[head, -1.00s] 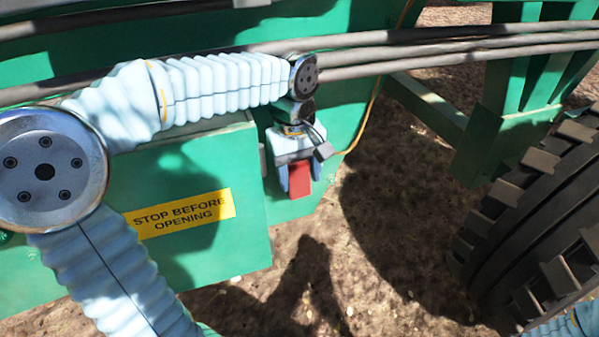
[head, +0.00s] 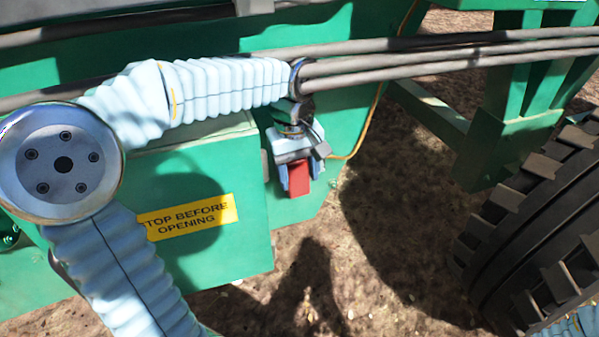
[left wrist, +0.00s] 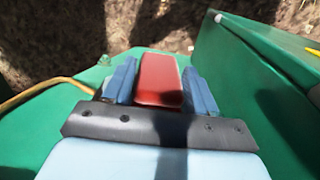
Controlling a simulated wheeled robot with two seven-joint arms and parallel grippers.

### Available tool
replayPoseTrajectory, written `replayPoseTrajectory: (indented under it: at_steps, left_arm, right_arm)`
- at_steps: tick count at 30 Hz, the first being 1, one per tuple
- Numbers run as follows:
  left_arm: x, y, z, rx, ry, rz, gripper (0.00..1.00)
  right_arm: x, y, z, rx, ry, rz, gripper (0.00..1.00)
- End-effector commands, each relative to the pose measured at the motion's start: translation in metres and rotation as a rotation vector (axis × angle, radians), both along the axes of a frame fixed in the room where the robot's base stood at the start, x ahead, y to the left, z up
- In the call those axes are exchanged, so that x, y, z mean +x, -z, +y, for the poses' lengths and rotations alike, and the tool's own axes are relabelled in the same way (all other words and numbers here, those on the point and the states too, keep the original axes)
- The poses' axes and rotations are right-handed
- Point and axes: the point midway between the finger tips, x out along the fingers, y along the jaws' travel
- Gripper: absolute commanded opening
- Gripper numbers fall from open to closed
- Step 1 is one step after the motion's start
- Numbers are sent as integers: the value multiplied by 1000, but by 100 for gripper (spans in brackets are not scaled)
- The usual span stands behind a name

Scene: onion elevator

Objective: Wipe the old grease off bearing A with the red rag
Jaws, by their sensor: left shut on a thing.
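My left gripper (head: 299,183) hangs beside the right side of a green box and points down. Its blue fingers are shut on the red rag (head: 300,175), which shows as a red block between them. In the left wrist view the rag (left wrist: 159,80) sits between the two fingers (left wrist: 158,90), over a green surface. I cannot make out bearing A in either view. My right gripper is not in view; only a bit of pale blue sleeve shows at the bottom right of the head view.
The green box (head: 205,255) has a yellow "STOP BEFORE OPENING" label (head: 188,217). A large black tyre (head: 535,225) stands at right. Bare ground (head: 390,230) lies between.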

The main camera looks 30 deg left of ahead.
Motion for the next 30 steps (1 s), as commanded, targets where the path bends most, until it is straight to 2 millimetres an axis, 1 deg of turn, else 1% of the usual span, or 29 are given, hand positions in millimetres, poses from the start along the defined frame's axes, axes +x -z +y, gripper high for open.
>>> replayPoseTrajectory:
  at_steps: [5,8,18,22,26,30]
  left_arm:
    - [2,0,3,1,0,1,27]
    - [4,0,1,1,1,1,27]
    - [27,-2,-19,1,2,1,27]
    - [32,0,-23,1,1,1,27]
    - [34,-1,-22,1,0,1,27]
    - [30,1,-17,2,-2,-2,27]
  right_arm:
    - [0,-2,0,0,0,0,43]
    - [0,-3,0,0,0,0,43]
    - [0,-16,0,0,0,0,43]
    - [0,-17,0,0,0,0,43]
    - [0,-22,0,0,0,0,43]
    - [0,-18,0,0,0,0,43]
